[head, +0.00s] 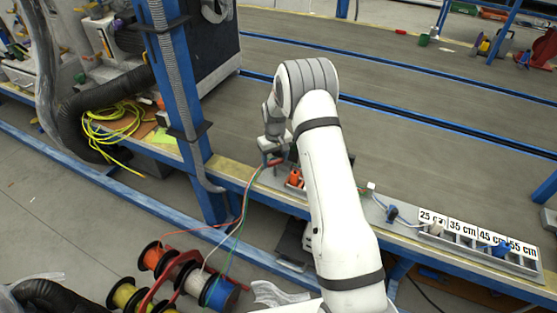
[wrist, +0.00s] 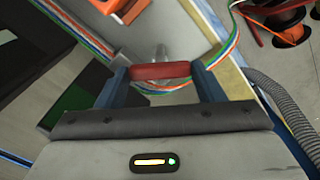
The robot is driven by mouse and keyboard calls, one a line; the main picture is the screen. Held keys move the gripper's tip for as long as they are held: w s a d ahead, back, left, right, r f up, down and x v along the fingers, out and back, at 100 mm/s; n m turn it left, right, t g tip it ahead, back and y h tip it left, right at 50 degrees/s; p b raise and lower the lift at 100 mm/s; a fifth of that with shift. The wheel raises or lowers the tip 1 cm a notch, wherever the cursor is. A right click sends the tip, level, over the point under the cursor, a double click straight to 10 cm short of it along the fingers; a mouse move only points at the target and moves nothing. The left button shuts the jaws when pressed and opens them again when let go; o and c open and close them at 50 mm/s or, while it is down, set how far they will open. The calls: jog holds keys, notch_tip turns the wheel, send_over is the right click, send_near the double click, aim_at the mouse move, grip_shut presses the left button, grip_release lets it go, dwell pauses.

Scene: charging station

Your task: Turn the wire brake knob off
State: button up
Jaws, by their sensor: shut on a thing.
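The wire brake knob (wrist: 160,71) is a red bar on a pale metal stem, in the middle of the wrist view. My gripper (wrist: 161,78) has its two blue fingers at the ends of the red bar and is shut on it. In the head view the red knob (head: 275,163) shows small at the bench's front edge, just under my gripper (head: 271,156). Orange, white and green wires (wrist: 98,42) run behind the knob. The knob's base is partly hidden.
Wire spools (head: 186,276) stand on the floor below the bench. A blue post (head: 178,100) rises left of my gripper. An orange part (head: 295,177) sits right of the knob. A length-marked tray (head: 480,240) lies at the right. The grey bench top (head: 430,130) behind is largely clear.

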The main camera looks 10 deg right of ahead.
aim_at(276, 161)
jog(key=n, duration=0.3)
jog(key=shift+s+f+n+b, duration=0.25)
jog(key=shift+n+b, duration=0.1)
jog(key=shift+n, duration=1.95)
jog(key=shift+d, duration=0.1)
jog(key=o, duration=0.9)
jog(key=shift+w+r, duration=0.1)
jog(key=shift+r, duration=0.05)
jog(key=shift+o, duration=0.4)
jog(key=shift+r, duration=0.1)
jog(key=shift+w+r, duration=0.1)
jog(key=shift+r, duration=0.15)
notch_tip(276, 161, up, 7)
jog(key=shift+r, duration=0.1)
jog(key=shift+c, duration=0.3)
